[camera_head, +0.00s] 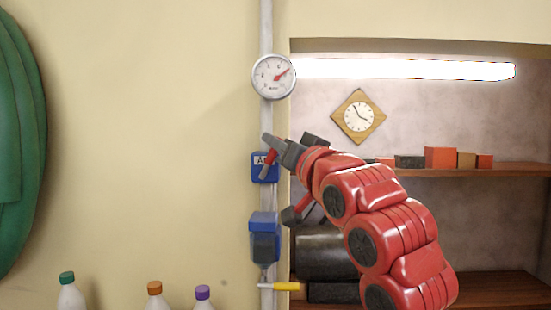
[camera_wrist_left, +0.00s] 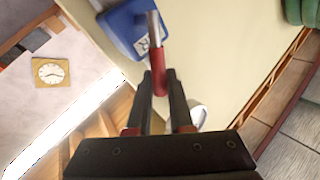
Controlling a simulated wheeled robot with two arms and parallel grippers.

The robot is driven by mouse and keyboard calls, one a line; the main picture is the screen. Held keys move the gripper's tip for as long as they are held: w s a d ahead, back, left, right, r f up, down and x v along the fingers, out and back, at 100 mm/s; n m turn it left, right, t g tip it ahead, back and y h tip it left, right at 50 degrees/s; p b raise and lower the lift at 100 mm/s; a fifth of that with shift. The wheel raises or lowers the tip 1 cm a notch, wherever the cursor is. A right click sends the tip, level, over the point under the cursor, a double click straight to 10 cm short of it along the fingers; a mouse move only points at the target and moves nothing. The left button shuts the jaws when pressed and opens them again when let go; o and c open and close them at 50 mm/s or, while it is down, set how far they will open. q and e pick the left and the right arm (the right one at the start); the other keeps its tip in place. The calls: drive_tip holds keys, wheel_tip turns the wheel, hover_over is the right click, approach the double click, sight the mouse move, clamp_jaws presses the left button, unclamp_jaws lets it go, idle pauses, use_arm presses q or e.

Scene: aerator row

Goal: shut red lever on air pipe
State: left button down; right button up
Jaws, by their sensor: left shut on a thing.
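A blue valve box (camera_head: 264,173) with a partly covered white label sits on the vertical air pipe (camera_head: 266,118). Its red lever (camera_head: 269,158) stands tilted in front of the box, its top end at my gripper. My left gripper (camera_head: 275,142) is just above the box, shut on the lever. In the left wrist view, the lever's red grip (camera_wrist_left: 158,62) lies between the fingertips (camera_wrist_left: 160,82). Its bare metal part reaches over the blue box (camera_wrist_left: 128,28). The right gripper is not in view.
A round gauge (camera_head: 274,77) is above on the pipe. Below are another blue unit (camera_head: 263,225) and a yellow lever (camera_head: 286,286). To the right is a lit recess with a clock (camera_head: 358,116) and shelves (camera_head: 510,170).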

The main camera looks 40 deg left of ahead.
use_arm(q)
drive_tip(key=w+d+f+m+t+h+b, duration=0.1)
drive_tip(key=f+m+t+h+b, duration=0.2)
drive_tip(key=m+t, duration=0.3)
drive_tip(key=w+d+f+m+t+h+b, duration=0.1)
drive_tip(key=m+t, duration=0.4)
drive_tip(key=m, duration=0.9)
drive_tip(key=shift+d+f+t+h+b, duration=0.4)
drive_tip(key=shift+d+f+h+b, duration=0.2)
drive_tip(key=shift+f+h+b, duration=0.4)
drive_tip(key=c, duration=0.8)
unclamp_jaws()
